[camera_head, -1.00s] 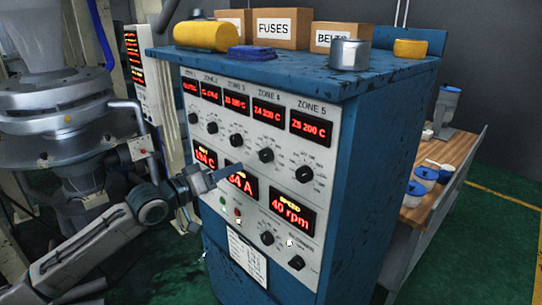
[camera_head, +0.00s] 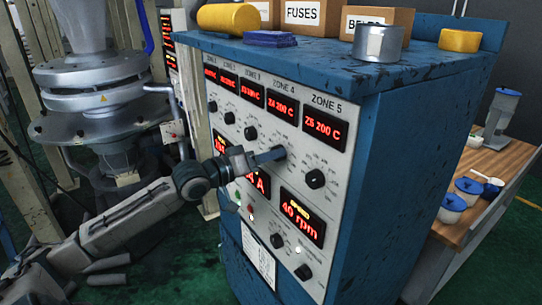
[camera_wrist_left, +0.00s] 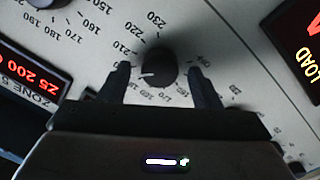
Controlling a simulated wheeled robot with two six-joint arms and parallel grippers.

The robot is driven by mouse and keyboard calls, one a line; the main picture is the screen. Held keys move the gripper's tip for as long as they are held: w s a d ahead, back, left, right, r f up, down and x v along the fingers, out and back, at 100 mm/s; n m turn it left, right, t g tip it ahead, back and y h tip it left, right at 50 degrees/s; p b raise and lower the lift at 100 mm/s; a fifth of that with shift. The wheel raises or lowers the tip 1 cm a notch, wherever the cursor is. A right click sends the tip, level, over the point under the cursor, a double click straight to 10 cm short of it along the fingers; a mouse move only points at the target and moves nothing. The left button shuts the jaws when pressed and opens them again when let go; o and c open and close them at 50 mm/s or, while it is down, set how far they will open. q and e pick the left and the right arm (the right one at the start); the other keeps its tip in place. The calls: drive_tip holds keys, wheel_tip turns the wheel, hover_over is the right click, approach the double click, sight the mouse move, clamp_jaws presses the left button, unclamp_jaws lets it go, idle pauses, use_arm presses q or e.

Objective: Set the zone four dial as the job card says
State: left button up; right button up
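The zone four dial (camera_head: 279,153) is a black knob on the cabinet's white panel, below the red zone four display (camera_head: 281,107) reading Z4 200 C. My left gripper (camera_head: 268,156) points at this dial from the left. In the left wrist view the dial (camera_wrist_left: 158,66) sits between the two fingertips of my left gripper (camera_wrist_left: 160,75), with a small gap each side, so it is open. The dial's white mark points left, toward a number partly hidden by a finger. The job card (camera_head: 258,256) hangs low on the panel; its text is unreadable. My right gripper is out of view.
The zone five dial (camera_head: 315,179) is right of the gripper, and the speed display (camera_head: 301,218) reads 40 rpm below. Boxes, a yellow roll (camera_head: 229,18) and a metal tin (camera_head: 378,42) stand on the cabinet top. A wooden bench (camera_head: 480,190) stands right.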

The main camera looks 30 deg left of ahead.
use_arm(q)
drive_tip(key=shift+s+r, duration=0.1)
drive_tip(key=shift+s, duration=0.05)
drive_tip(key=c, duration=0.7)
drive_tip(key=shift+c, duration=1.3)
drive_tip(key=shift+r+m+b, duration=0.1)
drive_tip(key=shift+m+b, duration=2.5)
drive_tip(key=shift+m, duration=3.1)
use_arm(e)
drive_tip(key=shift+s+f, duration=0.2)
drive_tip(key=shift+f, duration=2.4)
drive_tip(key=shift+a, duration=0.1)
